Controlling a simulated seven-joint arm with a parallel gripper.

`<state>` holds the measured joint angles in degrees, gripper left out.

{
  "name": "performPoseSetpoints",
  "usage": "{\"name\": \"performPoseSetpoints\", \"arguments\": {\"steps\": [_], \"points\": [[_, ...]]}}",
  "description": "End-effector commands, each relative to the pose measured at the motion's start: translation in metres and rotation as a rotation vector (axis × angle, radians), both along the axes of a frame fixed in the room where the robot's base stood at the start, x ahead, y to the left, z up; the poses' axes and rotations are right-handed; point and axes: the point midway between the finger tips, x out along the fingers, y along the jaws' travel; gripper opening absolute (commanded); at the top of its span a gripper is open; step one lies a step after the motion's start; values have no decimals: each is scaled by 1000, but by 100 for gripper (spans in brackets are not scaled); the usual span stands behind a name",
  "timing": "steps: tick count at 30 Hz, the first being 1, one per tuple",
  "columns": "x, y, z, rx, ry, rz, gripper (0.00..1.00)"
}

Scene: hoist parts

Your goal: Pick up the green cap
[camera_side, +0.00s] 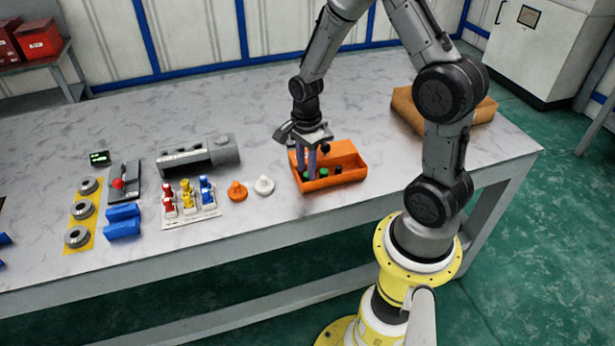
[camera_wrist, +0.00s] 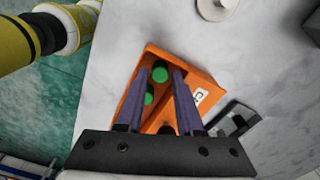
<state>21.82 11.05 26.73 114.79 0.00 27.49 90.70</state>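Green caps lie in an open orange box. One green cap (camera_wrist: 160,74) shows in the wrist view between my fingertips, and another green cap (camera_wrist: 149,95) sits closer to the left finger, partly hidden by it. In the side view, a green cap (camera_side: 323,172) shows in the orange box (camera_side: 345,180), just right of my fingers. My gripper (camera_side: 307,172) points down over the left part of the box. Its two fingers are apart, with nothing held between them. In the wrist view, my gripper (camera_wrist: 160,72) reaches over the box. Whether the fingertips touch a cap cannot be told.
Left of the box stand a white round part (camera_side: 264,185) and an orange round part (camera_side: 237,191). A tray of coloured parts (camera_side: 190,205) and a grey machine block (camera_side: 200,155) are further left. A brown box (camera_side: 405,108) lies behind my arm.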

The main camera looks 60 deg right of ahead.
Motion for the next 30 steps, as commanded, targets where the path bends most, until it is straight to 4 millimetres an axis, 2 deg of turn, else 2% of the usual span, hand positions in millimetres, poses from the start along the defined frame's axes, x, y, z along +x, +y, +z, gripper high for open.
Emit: {"name": "performPoseSetpoints", "arguments": {"steps": [4, 13, 19, 30], "points": [[0, 0, -17, 0, 1, 0, 36], [0, 0, -21, 0, -1, 0, 36], [0, 0, -21, 0, -1, 0, 0], [0, 0, -20, -1, -2, 0, 0]]}}
